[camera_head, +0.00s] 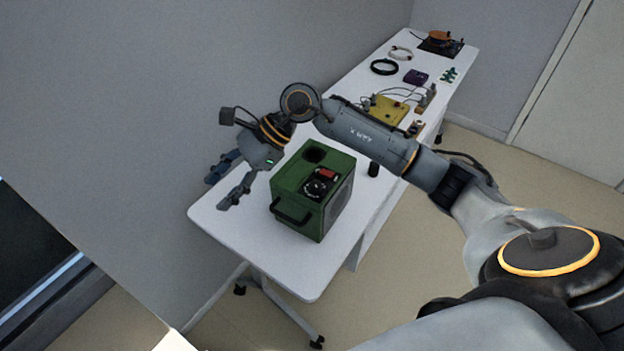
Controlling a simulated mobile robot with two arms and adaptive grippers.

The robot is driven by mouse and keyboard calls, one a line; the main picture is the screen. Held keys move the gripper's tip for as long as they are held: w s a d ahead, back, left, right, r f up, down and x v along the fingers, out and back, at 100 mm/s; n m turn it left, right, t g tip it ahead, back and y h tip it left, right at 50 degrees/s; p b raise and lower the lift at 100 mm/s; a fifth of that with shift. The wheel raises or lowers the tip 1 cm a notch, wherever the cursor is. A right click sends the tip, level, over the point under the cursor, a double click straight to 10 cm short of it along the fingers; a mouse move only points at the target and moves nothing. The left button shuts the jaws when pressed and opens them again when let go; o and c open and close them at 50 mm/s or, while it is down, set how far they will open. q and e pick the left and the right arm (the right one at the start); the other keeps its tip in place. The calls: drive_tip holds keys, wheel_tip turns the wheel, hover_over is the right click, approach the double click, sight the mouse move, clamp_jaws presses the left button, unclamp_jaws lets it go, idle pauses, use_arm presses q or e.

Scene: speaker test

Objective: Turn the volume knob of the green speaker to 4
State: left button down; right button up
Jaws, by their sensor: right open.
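The green speaker (331,215) stands on the near end of the white table. Its top carries a dark panel with a round knob dial (316,188), a red patch and a dark round opening; the dial is too small to read its setting. A black handle sits on its near left side. My right gripper (226,182) is open and empty, to the left of the speaker and apart from it. My right arm comes in from the right and passes above the table behind the speaker. My left gripper is not in view.
The white table (250,232) runs back along the grey wall. Farther back are a yellow box (386,110), a purple box (416,77), cable coils (384,67) and a turntable (440,43). A small black cylinder (373,169) stands right of the speaker.

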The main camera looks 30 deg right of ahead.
drive_tip(key=w+d+f+n+h, duration=0.15)
drive_tip(key=d+h, duration=0.45)
drive_tip(key=d, duration=0.6)
wheel_tip(320, 180, up, 3)
drive_tip(key=g+h, duration=0.1)
drive_tip(key=h, duration=0.3)
hover_over(315, 183)
wheel_tip(315, 183, down, 13)
drive_tip(key=p, duration=0.4)
drive_tip(key=shift+s+a, duration=0.1)
drive_tip(key=shift+f, duration=0.45)
clamp_jaws()
